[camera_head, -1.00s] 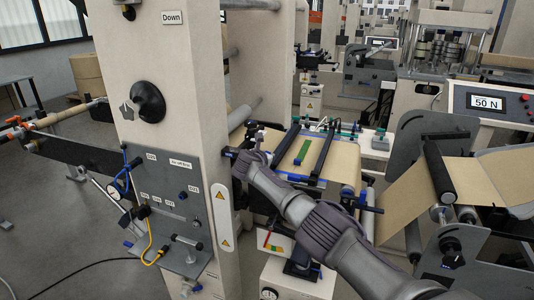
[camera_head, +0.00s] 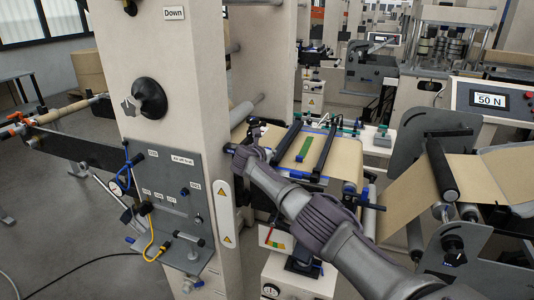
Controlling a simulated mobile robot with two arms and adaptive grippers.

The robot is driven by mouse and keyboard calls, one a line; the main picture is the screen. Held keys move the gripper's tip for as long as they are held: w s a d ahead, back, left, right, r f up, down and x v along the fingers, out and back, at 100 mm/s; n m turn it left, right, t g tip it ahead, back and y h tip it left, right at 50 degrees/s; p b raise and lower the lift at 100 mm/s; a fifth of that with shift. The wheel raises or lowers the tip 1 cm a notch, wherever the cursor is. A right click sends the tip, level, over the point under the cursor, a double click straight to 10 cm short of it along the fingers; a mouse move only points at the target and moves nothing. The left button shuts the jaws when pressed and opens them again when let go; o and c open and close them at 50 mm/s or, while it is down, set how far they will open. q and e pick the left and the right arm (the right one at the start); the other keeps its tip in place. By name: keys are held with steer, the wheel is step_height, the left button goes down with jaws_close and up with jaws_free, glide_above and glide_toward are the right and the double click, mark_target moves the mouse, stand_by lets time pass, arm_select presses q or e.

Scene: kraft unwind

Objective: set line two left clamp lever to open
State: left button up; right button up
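My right arm reaches in from the lower right. Its gripper (camera_head: 248,150) is at the left end of the splice table (camera_head: 343,165), close beside the beige column. The fingers are small and partly hidden, so I cannot tell if they are open or shut, or touch anything. A small blue part (camera_head: 229,148) shows just left of the gripper, against the column; I cannot tell if it is the clamp lever. Two dark clamp bars with blue ends, a left bar (camera_head: 287,144) and a right bar (camera_head: 324,152), cross the brown web. My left gripper is not in view.
The beige column (camera_head: 175,70) with a black knob (camera_head: 149,97) stands left of the gripper. A grey panel (camera_head: 165,195) with a gauge and yellow cable is on its front. Rollers with brown web (camera_head: 415,190) and a "50 N" display (camera_head: 489,100) are on the right.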

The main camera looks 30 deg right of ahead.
steer(key=v, duration=1.2)
stand_by(0.5)
